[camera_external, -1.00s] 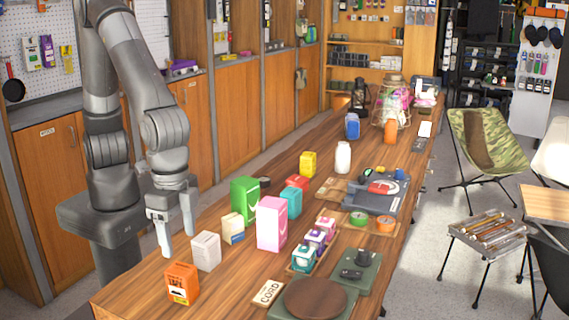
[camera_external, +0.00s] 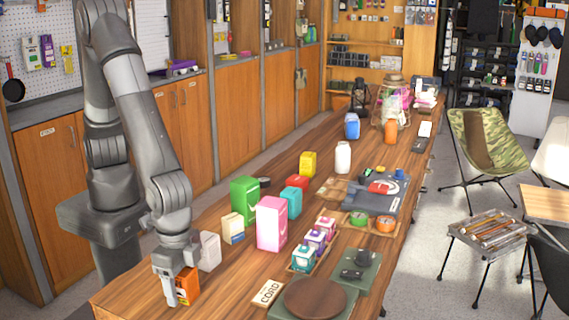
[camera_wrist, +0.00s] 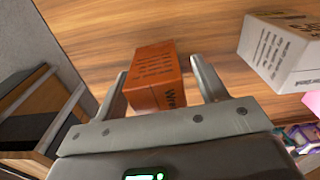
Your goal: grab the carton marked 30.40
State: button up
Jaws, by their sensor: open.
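An orange carton (camera_external: 187,287) stands near the front left end of the wooden table. In the wrist view the orange carton (camera_wrist: 155,75) sits between the two fingers of my gripper (camera_wrist: 161,82), with a gap showing on its right side. My gripper (camera_external: 176,284) is open and low over it, partly hiding it in the outside view. A white carton (camera_external: 209,250) stands just behind; it also shows at the right in the wrist view (camera_wrist: 280,52). No 30.40 mark is readable on any carton, so I cannot tell which one bears it.
A cream box (camera_external: 232,227), a green box (camera_external: 244,198) and a pink box (camera_external: 271,222) stand farther along the table. A CORD sign (camera_external: 267,293) and a round dark board (camera_external: 315,298) lie to the right. Bare wood separates them from the orange carton.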

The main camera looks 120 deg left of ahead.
jog(key=shift+f, duration=0.2)
jog(key=c, duration=1.2)
jog(key=shift+r, duration=0.1)
